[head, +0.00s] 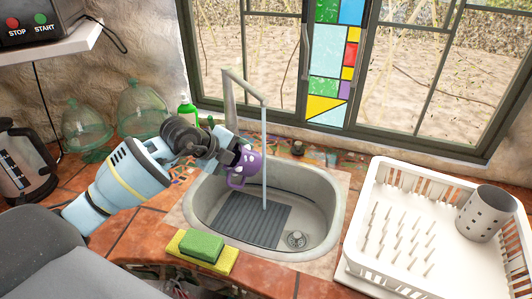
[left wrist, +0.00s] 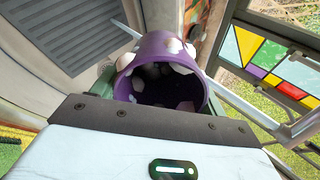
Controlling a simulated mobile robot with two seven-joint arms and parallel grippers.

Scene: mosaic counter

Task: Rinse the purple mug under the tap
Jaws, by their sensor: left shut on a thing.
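The purple mug (head: 246,163) with pale spots is in the head view, tilted above the left part of the sink (head: 318,190). My left gripper (head: 232,156) is shut on it. The tap (head: 240,82) arches over the sink, and a thin straight stream of water (head: 264,150) falls from its spout to the basin. The mug is right beside the stream; I cannot tell whether the water touches it. In the left wrist view the mug (left wrist: 160,50) shows its dark open mouth toward the camera. My right gripper is not in view.
A ribbed grey mat (head: 240,222) and a drain (head: 296,239) lie in the basin. A green and yellow sponge (head: 202,246) sits at the front rim. A white dish rack (head: 385,262) with a grey holder (head: 486,213) stands right. A green bottle (head: 187,110) stands behind my left arm.

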